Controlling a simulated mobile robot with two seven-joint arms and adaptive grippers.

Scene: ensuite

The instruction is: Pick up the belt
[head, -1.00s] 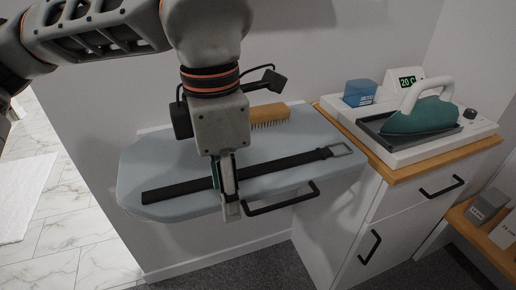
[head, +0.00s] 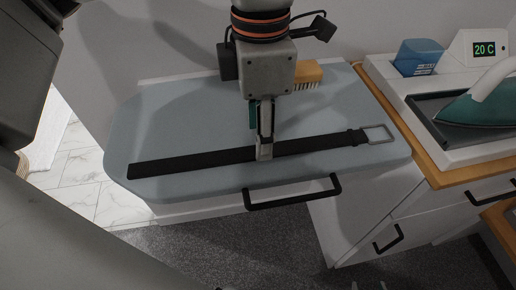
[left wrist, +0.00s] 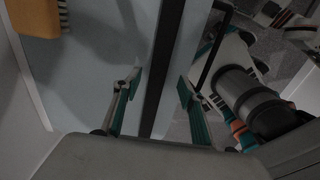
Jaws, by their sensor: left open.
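The black belt (head: 200,160) lies stretched along the light blue ironing board, its square metal buckle (head: 379,134) at the right end. My left gripper (head: 262,136) points down over the belt's middle; the near finger hides part of it in the head view. In the left wrist view my left gripper (left wrist: 157,90) is open, with its green-padded fingers on either side of the belt (left wrist: 163,70). The strap runs between them, with space on both sides. I see no grip on it. My right gripper cannot be made out.
The ironing board (head: 150,125) has a black handle (head: 292,192) on its front edge. A wooden brush (head: 308,73) lies behind the belt. A cabinet at right carries a blue container (head: 417,57) and an iron (head: 490,100).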

